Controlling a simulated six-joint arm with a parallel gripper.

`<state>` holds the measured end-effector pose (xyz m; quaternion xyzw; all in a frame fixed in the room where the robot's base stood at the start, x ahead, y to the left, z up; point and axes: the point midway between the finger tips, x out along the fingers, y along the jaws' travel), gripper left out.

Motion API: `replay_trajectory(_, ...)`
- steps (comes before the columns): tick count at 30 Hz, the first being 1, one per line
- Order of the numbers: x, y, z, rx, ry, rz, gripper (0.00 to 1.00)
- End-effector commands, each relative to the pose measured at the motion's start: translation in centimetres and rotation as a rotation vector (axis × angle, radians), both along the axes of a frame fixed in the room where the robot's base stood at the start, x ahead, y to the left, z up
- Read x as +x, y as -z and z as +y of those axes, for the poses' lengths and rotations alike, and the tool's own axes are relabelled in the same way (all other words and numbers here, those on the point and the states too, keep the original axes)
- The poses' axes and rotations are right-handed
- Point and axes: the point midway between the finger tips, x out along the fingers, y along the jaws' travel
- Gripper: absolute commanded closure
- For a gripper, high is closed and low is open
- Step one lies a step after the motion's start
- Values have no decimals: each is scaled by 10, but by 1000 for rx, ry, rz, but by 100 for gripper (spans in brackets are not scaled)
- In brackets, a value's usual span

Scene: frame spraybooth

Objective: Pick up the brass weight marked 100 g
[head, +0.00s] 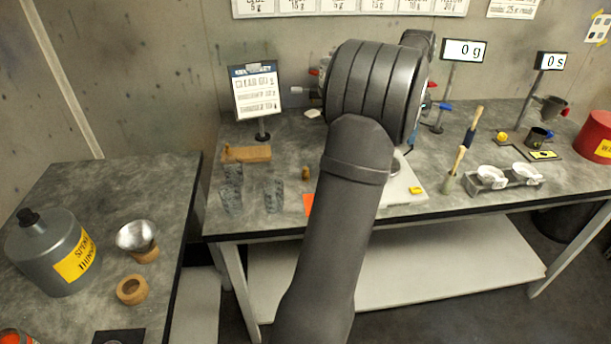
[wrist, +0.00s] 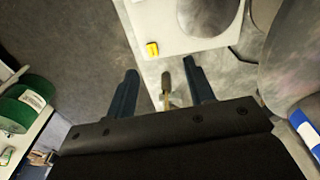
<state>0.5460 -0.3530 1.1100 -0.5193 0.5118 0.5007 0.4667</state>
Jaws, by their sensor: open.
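A small brass-brown cylinder (head: 306,173) stands on the bench left of my arm in the head view. It may be the brass weight, but no marking is readable. My gripper (wrist: 160,68) shows in the wrist view with its two dark fingers apart; my arm hides it in the head view. A narrow tan upright thing (wrist: 166,79) shows between the fingers, with no visible contact; it looks like a brush handle rather than a weight. The white scale (wrist: 185,42) lies beyond the fingertips, with a yellow label at its corner.
A brush (head: 458,160), a rack with white cups (head: 505,180) and display posts stand to the right. In the wrist view, the bench edge runs at left and large grey metal shapes (wrist: 293,65) crowd the right.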

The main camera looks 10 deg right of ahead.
Motion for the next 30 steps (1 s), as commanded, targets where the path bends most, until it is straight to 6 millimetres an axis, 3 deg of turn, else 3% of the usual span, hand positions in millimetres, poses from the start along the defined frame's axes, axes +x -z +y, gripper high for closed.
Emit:
replay_trajectory(1,13,3,29,-21,-29,7,51)
replay_trajectory(9,58,20,164,-168,-143,2,51)
replay_trajectory(15,69,30,259,-260,-234,-40,51)
replay_trajectory(18,69,33,292,-290,-268,-63,51)
replay_trajectory(21,69,35,313,-310,-291,-80,51)
replay_trajectory(24,68,38,322,-318,-299,-88,51)
replay_trajectory(30,71,65,312,-321,-299,-85,51)
